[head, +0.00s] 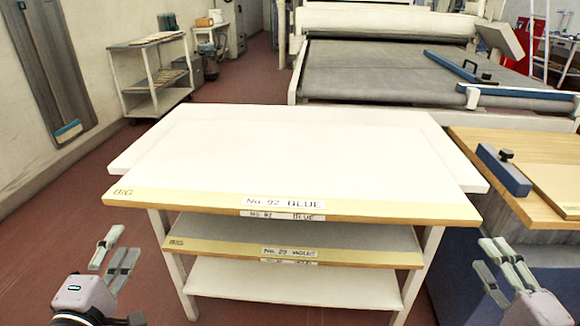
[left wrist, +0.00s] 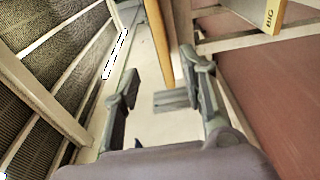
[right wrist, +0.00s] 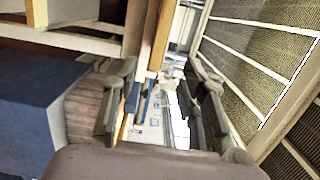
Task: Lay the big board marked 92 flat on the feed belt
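The big board marked No. 92 BLUE (head: 290,150) lies flat on the top of a white rack, its yellow labelled edge toward me. The feed belt (head: 390,68) is the grey surface of the machine behind the rack, at the upper right. My left gripper (head: 122,258) is open and empty, left of the rack and below the board's front left corner. My right gripper (head: 500,262) is open and empty, to the right of the board's front right corner. In both wrist views the fingers stand apart with nothing held between them.
Another board marked No. 29 VIOLET (head: 290,245) lies on the shelf below. A wooden bench (head: 480,150) with a blue clamp block (head: 503,170) stands at right. A blue bar (head: 452,66) lies across the belt. A cart (head: 150,80) stands at the back left.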

